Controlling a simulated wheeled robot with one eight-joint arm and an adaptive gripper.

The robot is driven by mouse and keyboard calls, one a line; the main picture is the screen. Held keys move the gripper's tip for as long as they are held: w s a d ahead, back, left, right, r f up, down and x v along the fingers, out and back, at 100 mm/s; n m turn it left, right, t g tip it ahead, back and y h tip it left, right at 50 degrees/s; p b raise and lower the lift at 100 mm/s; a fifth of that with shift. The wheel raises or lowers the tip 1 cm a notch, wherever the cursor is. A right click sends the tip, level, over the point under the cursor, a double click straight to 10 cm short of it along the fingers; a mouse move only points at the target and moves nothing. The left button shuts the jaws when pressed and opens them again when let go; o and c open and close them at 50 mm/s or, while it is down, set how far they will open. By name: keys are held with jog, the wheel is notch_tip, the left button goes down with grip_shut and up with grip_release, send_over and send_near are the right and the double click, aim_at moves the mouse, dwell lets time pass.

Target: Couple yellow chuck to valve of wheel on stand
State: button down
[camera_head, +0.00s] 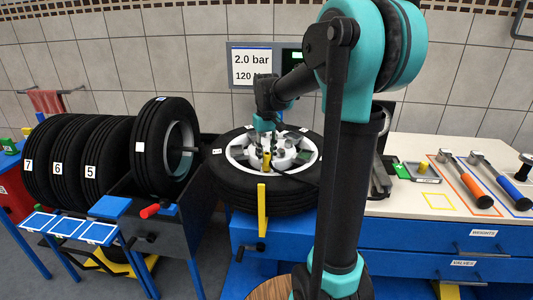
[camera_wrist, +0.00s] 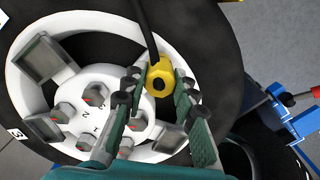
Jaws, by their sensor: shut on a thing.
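The wheel (camera_head: 240,192) lies flat on a blue stand, with a black tyre and a white rim (camera_head: 235,154). My gripper (camera_head: 266,150) is over the rim. In the wrist view my gripper (camera_wrist: 158,83) is shut on the yellow chuck (camera_wrist: 160,80), which sits between the fingertips with a black hose running up from it. The chuck also shows as a yellow spot in the head view (camera_head: 267,161). In the wrist view the chuck is over the inner edge of the tyre and rim. I cannot make out the valve or whether the chuck touches it.
A yellow upright bar (camera_head: 262,210) stands at the tyre's front. Another wheel (camera_head: 163,147) stands upright at left, beside several racked tyres (camera_head: 60,160). A workbench (camera_head: 415,190) with orange and blue handled tools is at right. A display (camera_head: 252,66) reads 2.0 bar.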

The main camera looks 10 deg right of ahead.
aim_at(266, 154)
jog(key=shift+f, duration=0.2)
jog(key=c, duration=1.1)
grip_release()
notch_tip(266, 154, up, 12)
jog(key=shift+f, duration=0.1)
